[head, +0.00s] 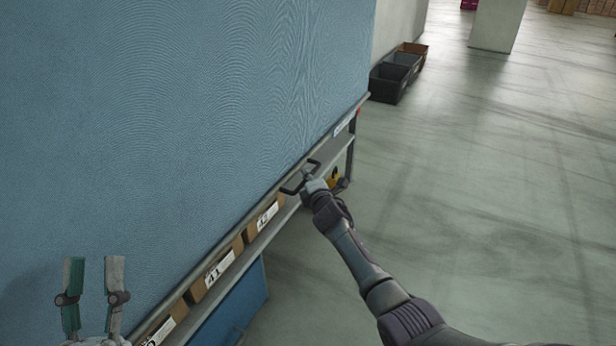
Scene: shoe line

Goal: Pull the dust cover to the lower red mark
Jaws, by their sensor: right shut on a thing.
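The dust cover (190,90) is a large blue sheet filling the left of the head view, its bottom edge running along the rack just above the shelf boxes. A dark bar handle (290,190) sits at that bottom edge. My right gripper (309,174) is shut on the handle. A small red mark (359,113) shows on the rack's far post, near the far end of the cover's bottom edge; I cannot tell whether it is the lower one. My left gripper (95,270) is open and empty at lower left, in front of the cover.
Cardboard boxes (215,273) with number labels stand on the shelf under the cover. A blue panel (232,308) is below it. A yellow item (334,178) shows behind my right wrist. Dark bins (390,82) stand on the floor beyond. The floor at right is clear.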

